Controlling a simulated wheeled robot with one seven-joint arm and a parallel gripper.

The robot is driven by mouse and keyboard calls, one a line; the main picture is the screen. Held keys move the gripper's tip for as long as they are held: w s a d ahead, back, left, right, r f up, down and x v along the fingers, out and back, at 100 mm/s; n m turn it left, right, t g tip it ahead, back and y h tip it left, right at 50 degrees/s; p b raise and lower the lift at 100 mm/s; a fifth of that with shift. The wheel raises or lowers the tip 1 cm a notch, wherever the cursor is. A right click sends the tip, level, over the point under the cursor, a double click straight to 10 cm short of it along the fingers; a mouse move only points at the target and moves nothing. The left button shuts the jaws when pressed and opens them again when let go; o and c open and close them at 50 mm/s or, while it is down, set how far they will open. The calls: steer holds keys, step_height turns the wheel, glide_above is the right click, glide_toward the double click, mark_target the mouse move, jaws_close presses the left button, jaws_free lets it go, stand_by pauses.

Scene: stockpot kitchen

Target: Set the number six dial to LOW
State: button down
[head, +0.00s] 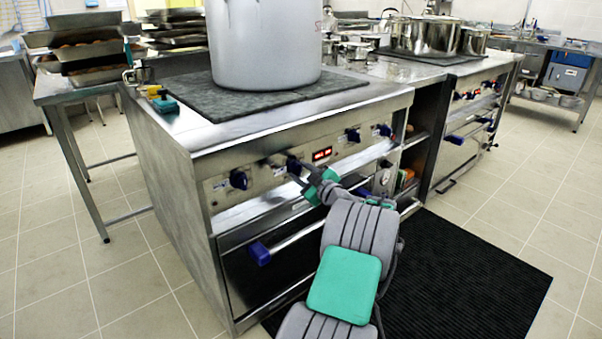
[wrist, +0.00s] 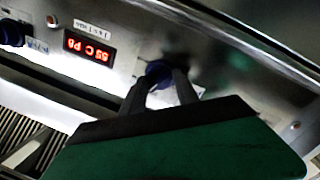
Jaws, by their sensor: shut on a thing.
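The stove front (head: 335,160) carries a row of dark blue dials and a red lit display (head: 322,154). My gripper (head: 302,176) reaches the panel at the blue dial (head: 293,164) just left of that display. In the wrist view, which is turned over, the two dark fingers (wrist: 164,84) are shut on this blue dial (wrist: 158,71), one on each side. The display (wrist: 90,47) reads upside down there. The dial's pointer and markings are mostly hidden by the fingers. I cannot read a number six or LOW label.
Other blue dials sit at left (head: 239,179) and right (head: 353,134) on the panel. An oven handle with a blue end (head: 260,253) juts out below. A large grey stockpot (head: 262,45) stands on top. A black mat (head: 470,280) covers floor to the right.

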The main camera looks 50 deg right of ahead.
steer(key=m+p, duration=0.1)
steer(key=m, duration=0.3)
steer(key=shift+y, duration=0.4)
steer(key=m+p, duration=0.2)
steer(key=m, duration=0.2)
steer(key=shift+d+r+y+p, duration=0.1)
steer(key=shift+y+p, duration=0.2)
steer(key=shift+p, duration=0.05)
steer(key=m+y+p, duration=0.1)
steer(key=m+p, duration=0.1)
steer(key=m, duration=0.2)
steer(key=shift+d+m+y+p, duration=0.1)
steer(key=shift+m+y+p, duration=0.3)
steer(key=shift+m+p, duration=1)
steer(key=shift+m+b, duration=0.4)
steer(key=shift+m, duration=0.1)
steer(key=c, duration=0.9)
jaws_free()
steer(key=shift+s, duration=0.15)
